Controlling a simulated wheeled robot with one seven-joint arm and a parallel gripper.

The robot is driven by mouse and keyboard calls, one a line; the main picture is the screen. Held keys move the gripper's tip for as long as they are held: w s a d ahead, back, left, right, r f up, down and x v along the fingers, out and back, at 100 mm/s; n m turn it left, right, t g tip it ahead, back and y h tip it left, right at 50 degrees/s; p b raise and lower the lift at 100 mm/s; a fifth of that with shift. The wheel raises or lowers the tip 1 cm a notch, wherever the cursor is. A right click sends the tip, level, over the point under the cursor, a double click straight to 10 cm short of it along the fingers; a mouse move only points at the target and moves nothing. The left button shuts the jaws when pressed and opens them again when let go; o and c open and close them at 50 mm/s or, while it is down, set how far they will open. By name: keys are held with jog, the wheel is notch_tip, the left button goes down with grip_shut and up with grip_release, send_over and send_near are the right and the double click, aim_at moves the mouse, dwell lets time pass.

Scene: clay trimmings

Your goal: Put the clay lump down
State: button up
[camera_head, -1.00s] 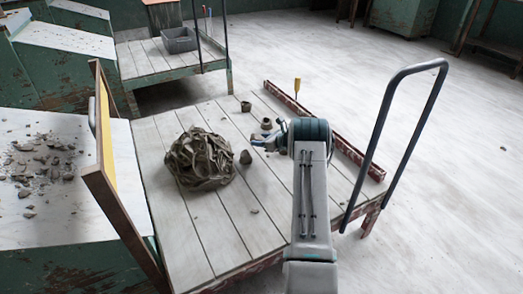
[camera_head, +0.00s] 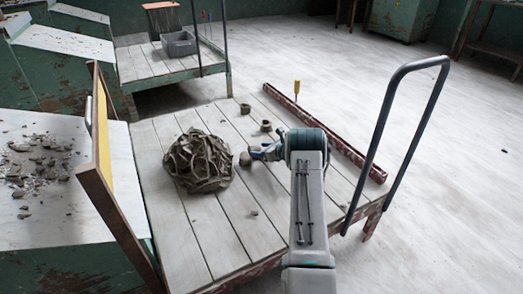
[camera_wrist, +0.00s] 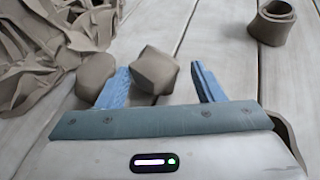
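My gripper (camera_wrist: 163,84) is open, its two blue fingers spread. A grey-brown faceted clay lump (camera_wrist: 155,70) shows between them in the wrist view, close to the left finger and with a gap to the right one. I cannot tell whether it touches the left finger. A second rounded clay lump (camera_wrist: 95,76) is just outside the left finger. In the head view one clay lump (camera_head: 245,159) shows at the tips of my gripper (camera_head: 256,153). The other lump is not clear there. The gripper is low over the cart's boards (camera_head: 215,235).
A large tangled heap of clay trimmings (camera_head: 198,162) lies to the left of the gripper. Small clay rings (camera_head: 246,108) (camera_head: 266,126) stand behind it. A red-brown rail (camera_head: 340,148) and a grey handle (camera_head: 385,110) bound the cart's right side. The front boards are mostly clear.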

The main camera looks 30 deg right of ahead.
jog(key=shift+r, duration=0.1)
jog(key=shift+r+p, duration=0.25)
jog(key=shift+p, duration=0.1)
jog(key=p+v, duration=0.3)
jog(key=v, duration=0.8)
jog(key=shift+s+d+p, duration=0.15)
jog(key=shift+s+p, duration=0.15)
jog(key=shift+p, duration=0.1)
jog(key=shift+a+r, duration=0.25)
jog(key=shift+r, duration=0.05)
jog(key=s+a+r+n+g+y, duration=0.1)
jog(key=s+a+r+n+g, duration=0.3)
jog(key=a, duration=0.4)
jog(key=s+a+r+n+g, duration=0.2)
jog(key=s+a+r+n, duration=0.2)
jog(key=a+r+n, duration=0.4)
jog(key=s+a+r+n+g+y, duration=0.1)
jog(key=s+a+r+n+g, duration=0.25)
jog(key=a, duration=0.55)
jog(key=s+a+r+n+h, duration=0.1)
jog(key=s+a+n+h, duration=0.1)
jog(key=s+n, duration=0.3)
jog(key=s+a+r+n+g+h, duration=0.1)
jog(key=s+n, duration=0.4)
jog(key=s, duration=0.7)
jog(key=s+a+r+n+h, duration=0.3)
jog(key=s+n, duration=0.3)
jog(key=s, duration=0.2)
jog(key=shift+s+h, duration=0.35)
jog(key=shift+h, duration=0.35)
